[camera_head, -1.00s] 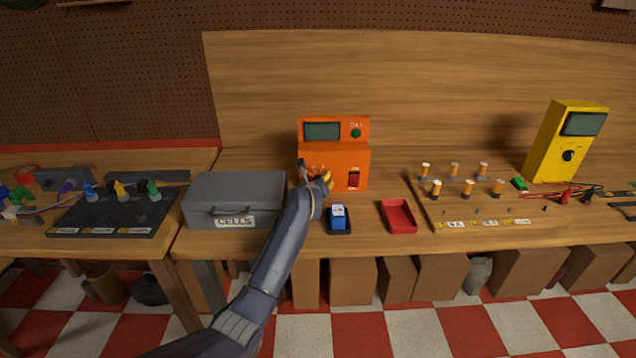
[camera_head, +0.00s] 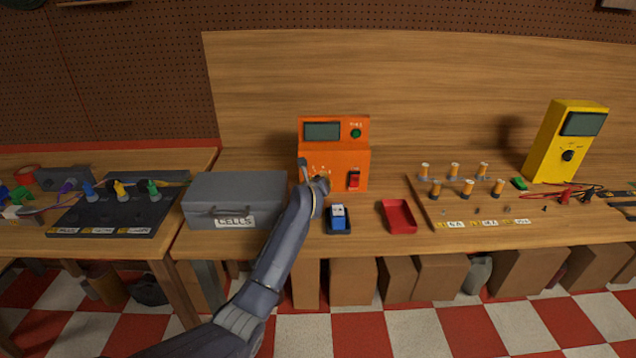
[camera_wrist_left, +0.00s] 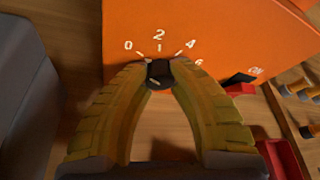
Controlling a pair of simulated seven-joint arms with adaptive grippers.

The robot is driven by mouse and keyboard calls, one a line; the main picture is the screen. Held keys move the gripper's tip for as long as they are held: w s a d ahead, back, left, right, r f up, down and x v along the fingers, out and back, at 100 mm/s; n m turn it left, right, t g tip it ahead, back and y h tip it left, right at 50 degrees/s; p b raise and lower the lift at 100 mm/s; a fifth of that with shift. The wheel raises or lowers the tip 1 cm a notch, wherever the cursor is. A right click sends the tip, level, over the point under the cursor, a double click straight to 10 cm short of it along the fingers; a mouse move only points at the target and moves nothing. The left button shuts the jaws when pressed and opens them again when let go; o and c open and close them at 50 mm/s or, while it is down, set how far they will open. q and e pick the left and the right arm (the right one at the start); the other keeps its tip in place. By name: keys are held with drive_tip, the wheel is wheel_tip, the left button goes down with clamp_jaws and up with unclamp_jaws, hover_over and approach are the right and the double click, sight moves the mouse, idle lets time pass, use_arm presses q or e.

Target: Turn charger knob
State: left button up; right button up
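The orange charger (camera_head: 345,160) stands on the bench with a grey screen and a green button. In the left wrist view its black knob (camera_wrist_left: 160,73) sits below a dial marked 0, 2, 4 and 6. My left gripper (camera_wrist_left: 161,70) has its yellow ribbed fingers curved in from both sides, with the tips against the knob. In the head view my left gripper (camera_head: 320,181) is at the charger's lower left front and hides the knob. The knob's exact pointer setting is unclear. My right gripper is not in view.
A red switch (camera_head: 353,180) marked ON is right of the dial. A grey cell box (camera_head: 236,199) stands to the left. A dark holder with a blue cell (camera_head: 338,217) and a red tray (camera_head: 398,217) lie in front. A yellow meter (camera_head: 565,143) stands far right.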

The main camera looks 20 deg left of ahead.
use_arm(q)
clamp_jaws()
drive_tip(key=m+y, duration=0.1)
drive_tip(key=m, duration=0.1)
drive_tip(key=shift+d+m+g+y, duration=0.1)
drive_tip(key=shift+m+g+y, duration=0.5)
drive_tip(key=shift+m+y, duration=0.6)
drive_tip(key=shift+m, duration=0.4)
drive_tip(key=shift+f, duration=0.1)
drive_tip(key=o, duration=0.8)
unclamp_jaws()
drive_tip(key=shift+o, duration=0.2)
drive_tip(key=v, duration=1.2)
